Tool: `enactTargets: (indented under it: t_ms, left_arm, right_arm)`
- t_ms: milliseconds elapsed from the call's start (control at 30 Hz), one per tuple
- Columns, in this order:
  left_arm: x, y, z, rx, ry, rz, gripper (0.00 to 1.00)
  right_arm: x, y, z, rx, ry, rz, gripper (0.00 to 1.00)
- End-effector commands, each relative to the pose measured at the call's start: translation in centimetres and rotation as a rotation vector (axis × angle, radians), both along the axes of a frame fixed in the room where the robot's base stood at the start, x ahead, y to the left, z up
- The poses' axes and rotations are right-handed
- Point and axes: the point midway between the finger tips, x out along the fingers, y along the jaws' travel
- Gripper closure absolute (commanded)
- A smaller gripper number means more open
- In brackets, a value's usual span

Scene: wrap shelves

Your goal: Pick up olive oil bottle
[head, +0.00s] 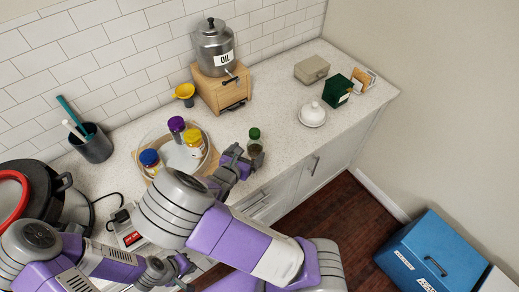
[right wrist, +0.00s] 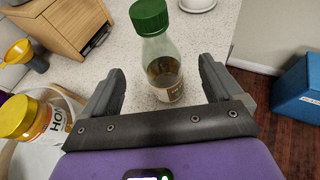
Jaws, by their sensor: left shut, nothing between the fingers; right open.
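The olive oil bottle (head: 255,146) has a green cap and stands upright on the counter near its front edge. In the right wrist view the bottle (right wrist: 164,68) shows clear glass with dark liquid low inside and a label near the bottom. My right gripper (head: 240,161) is open beside the bottle. In the wrist view its two fingers (right wrist: 160,72) appear on either side of the bottle, with gaps on both sides. My left gripper (head: 183,268) is shut and empty, low in the head view near the counter's front.
A round tray (head: 214,158) with several jars, including a yellow-capped one (right wrist: 28,118), stands left of the bottle. A metal oil dispenser (head: 213,45) sits on a wooden box (head: 222,92) behind. A white lidded dish (head: 312,114) is to the right. Counter between is clear.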

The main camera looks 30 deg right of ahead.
Motion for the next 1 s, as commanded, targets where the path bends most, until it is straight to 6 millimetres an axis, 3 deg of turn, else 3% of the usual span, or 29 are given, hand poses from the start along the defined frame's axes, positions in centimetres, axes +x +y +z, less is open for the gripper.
enactTargets:
  t_ms: [500, 833, 1000]
  left_arm:
    - [0.0, 0.0, -0.4, 0.000, 0.000, 0.000, 1.00]
    - [0.0, 0.0, -0.4, 0.000, 0.000, 0.000, 1.00]
    - [0.0, 0.0, -0.4, 0.000, 0.000, 0.000, 1.00]
  right_arm:
    - [3.3, -4.9, -3.1, -0.008, 0.003, 0.000, 0.07]
    - [3.7, -5.4, -3.4, -0.005, 0.001, 0.002, 0.07]
    - [3.7, -5.4, -3.4, -0.005, 0.001, 0.002, 0.33]
